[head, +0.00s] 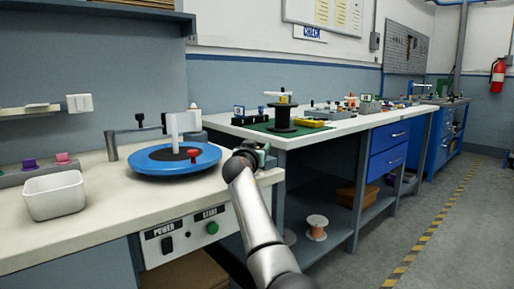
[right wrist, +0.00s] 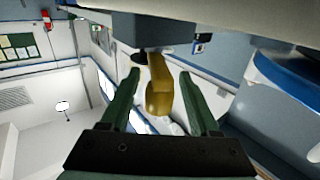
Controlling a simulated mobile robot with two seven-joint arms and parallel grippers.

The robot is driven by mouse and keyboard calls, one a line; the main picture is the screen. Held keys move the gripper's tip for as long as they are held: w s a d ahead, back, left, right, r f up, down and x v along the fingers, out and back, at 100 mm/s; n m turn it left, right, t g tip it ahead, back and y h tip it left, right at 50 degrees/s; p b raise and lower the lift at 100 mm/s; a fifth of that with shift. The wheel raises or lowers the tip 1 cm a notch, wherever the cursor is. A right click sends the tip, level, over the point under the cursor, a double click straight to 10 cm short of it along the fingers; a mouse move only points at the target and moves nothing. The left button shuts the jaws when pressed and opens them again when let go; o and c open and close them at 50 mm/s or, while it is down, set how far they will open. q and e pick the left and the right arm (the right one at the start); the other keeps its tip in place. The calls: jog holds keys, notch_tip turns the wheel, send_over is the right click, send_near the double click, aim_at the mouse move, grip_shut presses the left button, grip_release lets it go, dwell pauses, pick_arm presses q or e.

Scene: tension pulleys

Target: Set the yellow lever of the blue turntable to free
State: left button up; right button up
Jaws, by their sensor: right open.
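The blue turntable (head: 150,171) sits on the near white bench, with a white upright block and a red knob on top. Its blue rim also shows at the right of the right wrist view (right wrist: 285,80). My right gripper (head: 259,152) is at the bench's right end, just right of the turntable. In the right wrist view the yellow lever (right wrist: 158,95) stands between my two open dark green fingers, with a gap visible on both sides. In the head view the lever is hidden behind my gripper and arm. My left gripper is not in view.
A white bin (head: 54,196) stands at the left of the bench. A panel with a green button (head: 212,228) is on the bench front. A second bench holds a black spool (head: 283,118) on a green mat. The floor at right is clear.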

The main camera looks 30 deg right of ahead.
jog(key=shift+s+a, duration=0.1)
jog(key=p+v, duration=0.2)
jog(key=v, duration=1)
jog(key=shift+p, duration=0.35)
jog(key=shift+s, duration=0.15)
